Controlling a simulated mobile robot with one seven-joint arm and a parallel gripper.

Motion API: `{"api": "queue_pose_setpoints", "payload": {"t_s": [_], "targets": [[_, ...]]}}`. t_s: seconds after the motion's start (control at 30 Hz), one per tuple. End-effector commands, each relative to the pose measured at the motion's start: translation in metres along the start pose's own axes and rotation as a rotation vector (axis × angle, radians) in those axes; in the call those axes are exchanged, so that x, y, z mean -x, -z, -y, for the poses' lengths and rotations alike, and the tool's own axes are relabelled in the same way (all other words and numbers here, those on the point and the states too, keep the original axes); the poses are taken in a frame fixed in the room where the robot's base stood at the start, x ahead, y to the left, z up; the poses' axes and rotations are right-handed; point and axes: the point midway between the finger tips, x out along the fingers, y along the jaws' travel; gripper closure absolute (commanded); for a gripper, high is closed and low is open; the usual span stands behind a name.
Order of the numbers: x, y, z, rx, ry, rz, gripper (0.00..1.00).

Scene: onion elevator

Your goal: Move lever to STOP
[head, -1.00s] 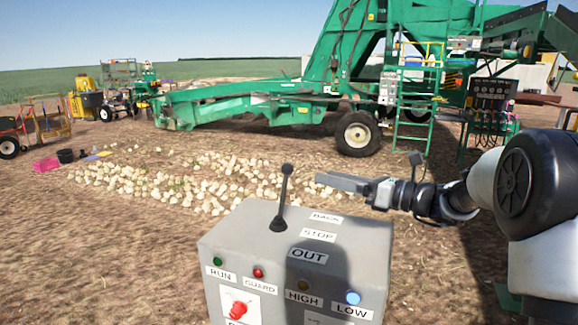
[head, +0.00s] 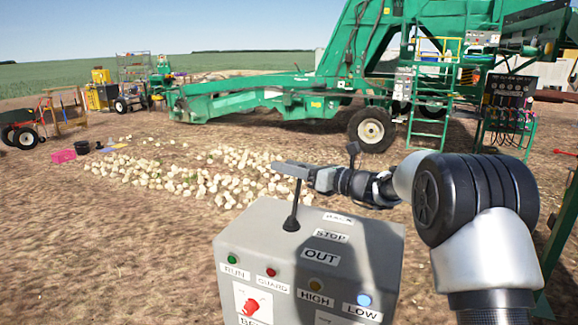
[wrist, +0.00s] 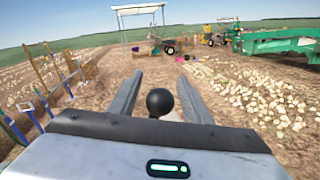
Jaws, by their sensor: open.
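A grey control box (head: 240,249) stands in front of me with a black lever (head: 293,210) rising from its top. The lever stands nearly upright near the OUT and STOP labels; the STOP label (head: 331,236) is to its right, between BACK and OUT. My gripper (head: 288,169) is at the lever's top, which it hides in the head view. In the wrist view my gripper (wrist: 158,98) is open, with the round black lever knob (wrist: 160,101) between its two fingers. I cannot tell whether either finger touches the knob.
The box front carries RUN, GUARD, HIGH and LOW lights and a red switch (head: 252,308). Pale onions (head: 190,170) lie on the ground behind. A large green machine (head: 240,100) stands farther back. The air left of the box is clear.

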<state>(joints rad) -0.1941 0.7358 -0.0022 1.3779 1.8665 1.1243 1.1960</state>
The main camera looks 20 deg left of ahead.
Motion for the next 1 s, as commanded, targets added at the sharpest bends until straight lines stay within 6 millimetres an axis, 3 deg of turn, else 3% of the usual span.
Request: {"api": "queue_pose_setpoints", "payload": {"t_s": [0.27,0.5,0.53,0.77,1.0], "targets": [[-0.001,0.0,0.0,0.0,0.0,0.0,0.57],[-0.001,0.0,0.0,0.0,0.0,-0.001,0.98],[-0.001,0.0,0.0,0.0,0.0,-0.001,1.0],[0.001,0.003,-0.002,0.027,-0.001,0.006,1.0],[0.007,0.004,-0.029,0.209,-0.009,0.044,1.0]]}}
